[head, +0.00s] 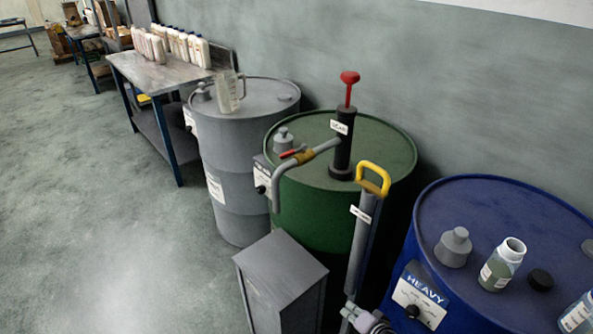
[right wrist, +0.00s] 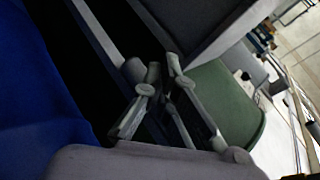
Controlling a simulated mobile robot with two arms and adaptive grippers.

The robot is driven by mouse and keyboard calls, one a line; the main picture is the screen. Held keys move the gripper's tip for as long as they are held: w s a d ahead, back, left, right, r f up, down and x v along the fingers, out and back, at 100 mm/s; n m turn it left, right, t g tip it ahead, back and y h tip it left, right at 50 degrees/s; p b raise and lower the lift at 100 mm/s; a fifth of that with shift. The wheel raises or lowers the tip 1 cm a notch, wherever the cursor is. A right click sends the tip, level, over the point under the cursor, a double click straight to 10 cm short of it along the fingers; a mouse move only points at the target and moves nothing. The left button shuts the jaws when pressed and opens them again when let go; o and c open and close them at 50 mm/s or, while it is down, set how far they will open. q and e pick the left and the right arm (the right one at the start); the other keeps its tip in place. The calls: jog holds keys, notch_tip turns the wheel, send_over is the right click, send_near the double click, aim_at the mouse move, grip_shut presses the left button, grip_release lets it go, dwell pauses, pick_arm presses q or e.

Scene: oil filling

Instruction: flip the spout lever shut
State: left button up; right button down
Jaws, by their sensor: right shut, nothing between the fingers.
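The spout lever (head: 292,153) is a small red handle on a brass valve (head: 304,158) in the head view. It points left, roughly along the grey spout (head: 288,173), whose end bends down over the front edge of the green drum (head: 400,160). The spout joins a black pump (head: 342,150) with a red knob, standing on the drum. My right gripper (head: 352,312) is at the bottom edge of the head view, well below and right of the lever. It is shut and empty, and its fingers show in the right wrist view (right wrist: 163,68). My left gripper is not in view.
A grey box (head: 283,265) stands in front. A blue drum (head: 490,205) at right bears an open bottle (head: 502,265). A grey drum (head: 240,130) and a bench (head: 160,75) with bottles are left.

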jog(key=w+a+r+m+t+y+b, duration=0.25)
jog(key=w+r, duration=0.55)
jog(key=r, duration=0.6)
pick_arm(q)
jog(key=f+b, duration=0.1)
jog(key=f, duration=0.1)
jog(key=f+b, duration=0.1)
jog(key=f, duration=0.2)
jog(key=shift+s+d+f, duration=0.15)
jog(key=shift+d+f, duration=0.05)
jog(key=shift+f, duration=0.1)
pick_arm(e)
jog(key=a+r+t+y, duration=0.1)
jog(key=r+t+y, duration=0.1)
jog(key=r, duration=0.9)
jog(key=a+r+t+y, duration=0.2)
jog(key=r+y, duration=0.1)
jog(key=r, duration=0.8)
jog(key=shift+a+r+m, duration=0.25)
jog(key=shift+a+m, duration=0.05)
jog(key=shift+m, duration=0.05)
jog(key=shift+w+y, duration=0.1)
jog(key=shift+y, duration=0.15)
